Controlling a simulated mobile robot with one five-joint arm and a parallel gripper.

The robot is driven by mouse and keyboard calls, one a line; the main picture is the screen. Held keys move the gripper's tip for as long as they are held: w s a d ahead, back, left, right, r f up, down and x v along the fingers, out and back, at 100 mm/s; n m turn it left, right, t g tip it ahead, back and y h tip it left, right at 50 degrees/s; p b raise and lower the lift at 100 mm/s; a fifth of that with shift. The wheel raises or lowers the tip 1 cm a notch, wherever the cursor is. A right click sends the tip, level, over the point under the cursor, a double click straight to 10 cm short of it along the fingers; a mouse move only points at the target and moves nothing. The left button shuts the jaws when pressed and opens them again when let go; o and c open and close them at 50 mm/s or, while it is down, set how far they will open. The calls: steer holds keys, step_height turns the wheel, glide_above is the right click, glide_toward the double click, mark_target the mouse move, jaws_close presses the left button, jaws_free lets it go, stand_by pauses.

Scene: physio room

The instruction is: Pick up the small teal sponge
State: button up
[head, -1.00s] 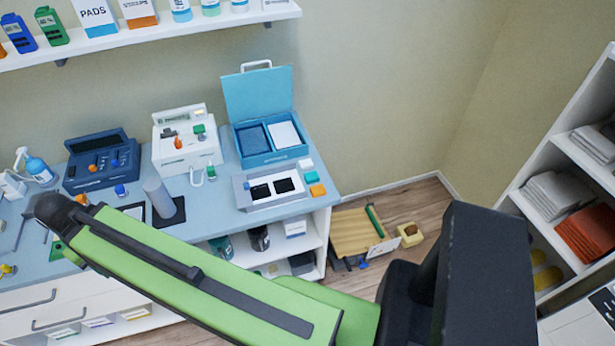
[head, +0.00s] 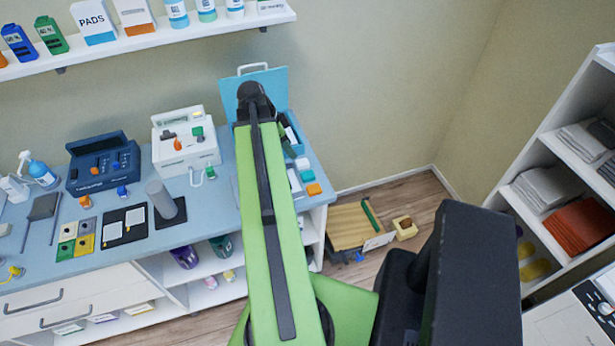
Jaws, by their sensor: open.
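A small teal block, which looks like the small teal sponge (head: 307,177), lies on the right end of the blue-grey counter. It sits between a white block (head: 302,164) and an orange block (head: 314,189). My green arm reaches up across the counter just left of these blocks, and its dark far joint is in front of the open teal box (head: 279,82). I cannot make out my gripper's fingers; they are out of sight beyond or behind the arm.
My arm hides the tray left of the blocks and much of the teal box. A white device (head: 185,140), a dark blue device (head: 103,165) and a grey cylinder (head: 160,198) stand left. A wall shelf (head: 150,42) hangs above. A wooden crate (head: 352,228) is on the floor.

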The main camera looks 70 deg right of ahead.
steer(key=b, duration=1)
glide_above(308, 174)
steer(key=w+a, duration=0.2)
steer(key=f, duration=1)
steer(key=shift+w+d+f, duration=0.15)
steer(key=shift+w+f, duration=0.05)
steer(key=shift+f, duration=0.1)
steer(key=shift+s+d+f+b, duration=0.15)
steer(key=shift+s+f+b, duration=0.05)
steer(key=shift+f+b, duration=0.1)
steer(key=shift+r, duration=0.1)
steer(key=b+x, duration=0.4)
steer(key=x, duration=0.1)
steer(key=shift+s+b, duration=0.2)
steer(key=shift+b, duration=0.2)
jaws_close()
steer(key=shift+r+p, duration=0.1)
steer(key=shift+p, duration=0.2)
